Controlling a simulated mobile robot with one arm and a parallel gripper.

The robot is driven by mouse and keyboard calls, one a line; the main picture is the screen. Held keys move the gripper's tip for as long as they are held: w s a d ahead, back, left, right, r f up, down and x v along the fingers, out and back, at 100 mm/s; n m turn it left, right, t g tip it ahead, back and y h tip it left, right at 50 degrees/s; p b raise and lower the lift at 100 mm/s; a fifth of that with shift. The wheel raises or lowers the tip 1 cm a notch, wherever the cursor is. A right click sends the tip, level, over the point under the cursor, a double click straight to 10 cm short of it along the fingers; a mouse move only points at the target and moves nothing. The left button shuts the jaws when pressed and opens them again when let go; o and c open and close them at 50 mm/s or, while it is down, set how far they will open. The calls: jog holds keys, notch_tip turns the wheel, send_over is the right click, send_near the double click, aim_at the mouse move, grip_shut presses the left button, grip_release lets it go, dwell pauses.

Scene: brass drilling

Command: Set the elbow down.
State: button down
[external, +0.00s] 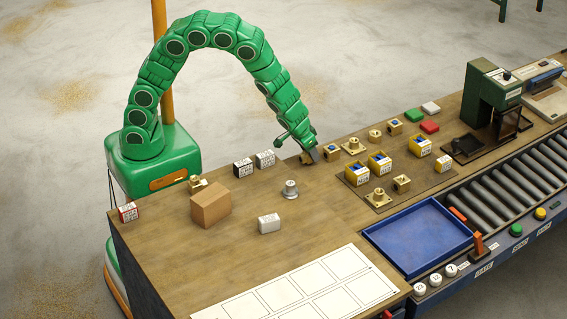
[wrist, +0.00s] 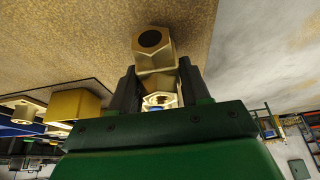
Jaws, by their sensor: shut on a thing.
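My gripper (external: 312,155) is low over the back part of the wooden bench and is shut on the brass elbow (external: 305,159). In the wrist view the elbow (wrist: 154,48) sits between the two dark fingers of my gripper (wrist: 158,88). One round dark opening of the elbow points away from the gripper, and a second hex end shows nearer the palm. The elbow is close to the bench top (external: 240,240). I cannot tell whether it touches. Part of it is hidden by the fingers in the external view.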

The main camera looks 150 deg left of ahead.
notch_tip(320, 180, up, 2)
jog(key=shift+r, duration=0.25)
jog(key=s+d+r, duration=0.8)
jog(key=d+r, duration=0.1)
jog(key=d, duration=0.2)
jog(key=shift+d+r, duration=0.15)
jog(key=shift+r, duration=0.05)
jog(key=shift+s, duration=0.1)
